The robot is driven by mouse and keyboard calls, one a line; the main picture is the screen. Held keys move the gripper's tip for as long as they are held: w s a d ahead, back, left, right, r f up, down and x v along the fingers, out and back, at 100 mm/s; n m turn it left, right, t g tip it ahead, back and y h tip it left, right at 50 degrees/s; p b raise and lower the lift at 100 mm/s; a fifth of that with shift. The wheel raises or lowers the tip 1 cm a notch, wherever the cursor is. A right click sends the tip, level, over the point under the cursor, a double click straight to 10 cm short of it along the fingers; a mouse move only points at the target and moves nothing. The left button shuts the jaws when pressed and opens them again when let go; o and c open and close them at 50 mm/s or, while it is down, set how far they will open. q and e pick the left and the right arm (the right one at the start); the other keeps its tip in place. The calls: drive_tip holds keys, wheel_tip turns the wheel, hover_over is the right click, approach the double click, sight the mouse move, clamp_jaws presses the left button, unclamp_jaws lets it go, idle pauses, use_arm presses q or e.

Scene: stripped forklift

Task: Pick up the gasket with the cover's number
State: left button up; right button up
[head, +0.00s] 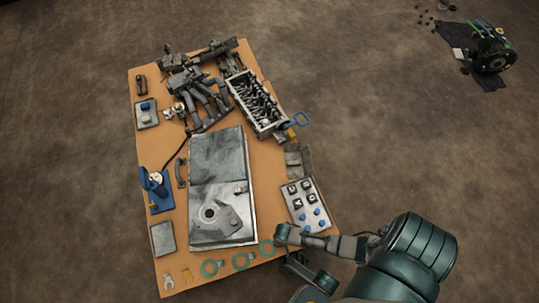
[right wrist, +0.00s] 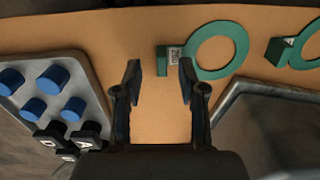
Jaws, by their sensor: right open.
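Several green ring gaskets lie along the board's front edge in the head view: one at left (head: 211,268), one in the middle (head: 243,261) and one at right (head: 266,249), partly beside my right arm. The right wrist view shows the nearest gasket (right wrist: 218,50), with a white label on its tab, and another gasket (right wrist: 296,48) at the right edge. My right gripper (right wrist: 160,85) is open and empty, short of the nearest gasket's tab. My left gripper is out of view.
A tray (head: 296,213) with blue caps and black lettered blocks lies right of the cover; it also shows at left in the right wrist view (right wrist: 88,75).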

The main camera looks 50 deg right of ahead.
drive_tip(key=shift+s+a+f, duration=0.1)
drive_tip(key=shift+s+f, duration=0.05)
drive_tip(key=shift+f, duration=0.35)
drive_tip(key=shift+s+a+f, duration=0.1)
drive_tip(key=shift+f, duration=0.35)
drive_tip(key=shift+w+b, duration=0.1)
drive_tip(key=shift+b, duration=0.2)
drive_tip(key=shift+w+a+r, duration=0.1)
drive_tip(key=shift+w+r, duration=0.05)
drive_tip(key=shift+r, duration=0.05)
drive_tip(key=shift+d+f, duration=0.1)
drive_tip(key=shift+d, duration=0.1)
clamp_jaws()
drive_tip(key=shift+a, duration=0.1)
